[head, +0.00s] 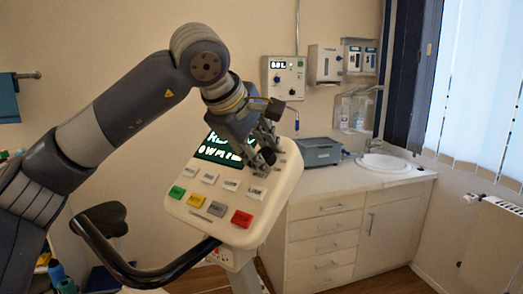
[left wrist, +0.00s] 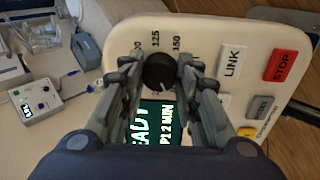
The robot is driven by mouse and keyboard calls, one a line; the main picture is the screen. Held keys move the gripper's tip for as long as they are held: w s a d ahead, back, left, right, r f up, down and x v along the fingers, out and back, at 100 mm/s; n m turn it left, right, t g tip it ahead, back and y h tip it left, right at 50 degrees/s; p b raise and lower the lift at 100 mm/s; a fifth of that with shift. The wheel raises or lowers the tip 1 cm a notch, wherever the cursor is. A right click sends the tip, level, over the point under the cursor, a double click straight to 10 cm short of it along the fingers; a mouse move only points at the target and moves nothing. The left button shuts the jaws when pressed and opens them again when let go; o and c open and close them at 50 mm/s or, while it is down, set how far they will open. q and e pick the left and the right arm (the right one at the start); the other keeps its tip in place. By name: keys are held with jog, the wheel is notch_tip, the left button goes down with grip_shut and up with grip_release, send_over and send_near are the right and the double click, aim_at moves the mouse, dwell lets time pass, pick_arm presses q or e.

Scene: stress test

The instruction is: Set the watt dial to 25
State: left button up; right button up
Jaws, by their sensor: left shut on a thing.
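The watt dial (left wrist: 159,72) is a round black knob on the pale console (head: 235,211). My left gripper (left wrist: 160,63) is shut on the dial, with one finger on each side of it. In the head view my left gripper (head: 264,155) is at the console's upper right, and its fingers hide the dial there. My right gripper is not in view.
A red STOP button (head: 241,218), a LINK key (head: 255,191) and several coloured keys share the panel. A black handlebar (head: 160,276) curves below it. Behind are a counter (head: 340,187) with a sink and a grey box (head: 319,152).

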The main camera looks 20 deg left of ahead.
pick_arm(q)
jog(key=m+p, duration=0.1)
jog(key=m, duration=0.2)
jog(key=shift+r+m, duration=0.15)
jog(key=shift+m, duration=0.25)
jog(key=shift+m+h+p, duration=0.4)
jog(key=shift+m+p, duration=0.05)
jog(key=shift+m, duration=0.95)
jog(key=o, duration=1.1)
jog(key=shift+c, duration=0.2)
jog(key=v, duration=1.2)
